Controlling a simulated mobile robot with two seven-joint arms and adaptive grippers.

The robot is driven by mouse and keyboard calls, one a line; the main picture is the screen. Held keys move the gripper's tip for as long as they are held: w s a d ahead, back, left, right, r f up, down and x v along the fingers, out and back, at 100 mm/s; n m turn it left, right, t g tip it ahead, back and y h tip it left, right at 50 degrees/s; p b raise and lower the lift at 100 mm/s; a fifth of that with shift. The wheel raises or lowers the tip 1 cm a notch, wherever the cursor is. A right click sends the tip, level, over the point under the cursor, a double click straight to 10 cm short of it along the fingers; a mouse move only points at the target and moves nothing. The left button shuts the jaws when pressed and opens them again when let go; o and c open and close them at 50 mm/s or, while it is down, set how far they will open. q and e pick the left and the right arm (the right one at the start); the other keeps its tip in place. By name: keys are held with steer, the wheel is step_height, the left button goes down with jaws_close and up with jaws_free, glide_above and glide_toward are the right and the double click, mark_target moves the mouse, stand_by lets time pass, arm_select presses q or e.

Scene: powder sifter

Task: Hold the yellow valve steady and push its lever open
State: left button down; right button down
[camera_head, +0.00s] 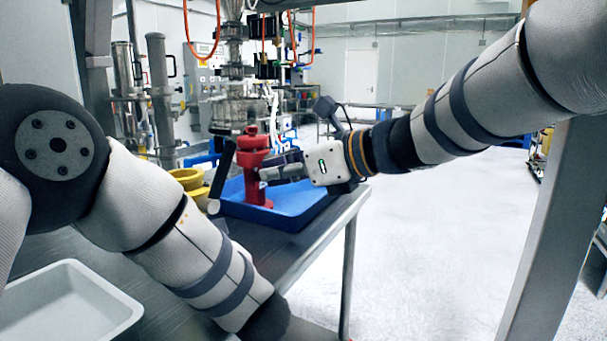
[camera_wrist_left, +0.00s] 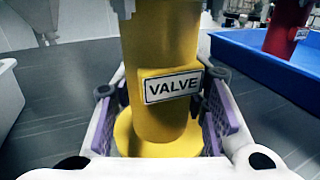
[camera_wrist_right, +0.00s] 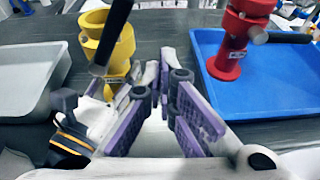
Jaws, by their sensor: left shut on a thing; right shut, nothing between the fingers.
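The yellow valve (camera_wrist_right: 104,45) stands upright on the dark table in the right wrist view. Its black lever (camera_wrist_right: 113,32) rises steeply from the pivot on its side. In the head view the valve (camera_head: 188,180) is partly hidden behind my left arm. In the left wrist view its body (camera_wrist_left: 160,50) bears a white VALVE label (camera_wrist_left: 173,86). My left gripper (camera_wrist_left: 160,95) is shut around the body, a finger on each side. My right gripper (camera_wrist_right: 165,85) is shut and empty, to the right of the yellow valve in its own view. In the head view the right gripper (camera_head: 280,172) overlaps the red valve.
A blue tray (camera_head: 290,215) holds a red valve (camera_head: 252,160) to the right of the yellow one. A grey-white bin (camera_head: 70,300) stands at the near left. Bare table (camera_wrist_right: 150,30) shows between the yellow valve and the tray.

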steer(key=s+d+r, duration=0.1)
steer(key=s+d, duration=0.3)
steer(key=shift+s+d, duration=0.3)
steer(key=shift+s, duration=0.1)
arm_select(q)
steer(key=c, duration=0.9)
jaws_free()
